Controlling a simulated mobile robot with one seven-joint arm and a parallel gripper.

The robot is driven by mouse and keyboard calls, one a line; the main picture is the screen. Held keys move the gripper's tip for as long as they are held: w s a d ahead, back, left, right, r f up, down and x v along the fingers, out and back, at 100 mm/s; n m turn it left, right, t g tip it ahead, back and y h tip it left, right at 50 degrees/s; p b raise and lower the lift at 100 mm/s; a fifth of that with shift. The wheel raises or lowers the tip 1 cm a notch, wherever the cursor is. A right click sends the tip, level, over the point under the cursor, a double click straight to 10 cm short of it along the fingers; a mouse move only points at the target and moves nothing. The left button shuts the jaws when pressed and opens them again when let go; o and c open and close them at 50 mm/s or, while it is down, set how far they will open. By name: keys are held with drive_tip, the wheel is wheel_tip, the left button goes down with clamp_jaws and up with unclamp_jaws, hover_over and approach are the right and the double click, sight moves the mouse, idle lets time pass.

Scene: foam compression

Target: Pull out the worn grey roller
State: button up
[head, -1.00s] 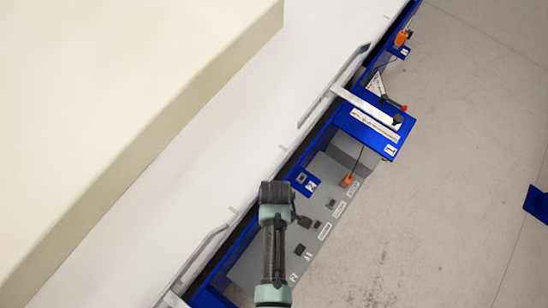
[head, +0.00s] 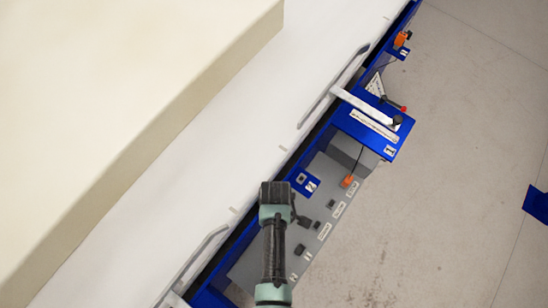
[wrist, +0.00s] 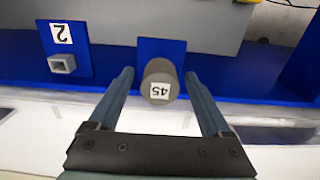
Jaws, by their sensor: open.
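The worn grey roller (wrist: 160,73) shows end-on in the wrist view, a grey-brown cylinder with a "45" label that appears upside down. It stands out from a blue plate (wrist: 174,48). My gripper (wrist: 158,78) is open, with one finger on each side of the roller and a gap on both sides. The fingers do not appear to touch it. In the head view my arm hides the roller, and the gripper's fingers cannot be made out there.
A blue plate marked "2" with an empty square socket (wrist: 62,64) is left of the roller in the wrist view. A large cream foam block (head: 120,100) lies on the white bed (head: 215,150). A grey panel (head: 325,205) with labels and a white lever (head: 365,105) lie along the blue frame.

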clamp_jaws()
drive_tip(key=shift+r, duration=0.1)
idle(0.4)
drive_tip(key=shift+r+p, duration=2.9)
drive_tip(key=shift+p, duration=0.1)
drive_tip(key=shift+w, duration=0.1)
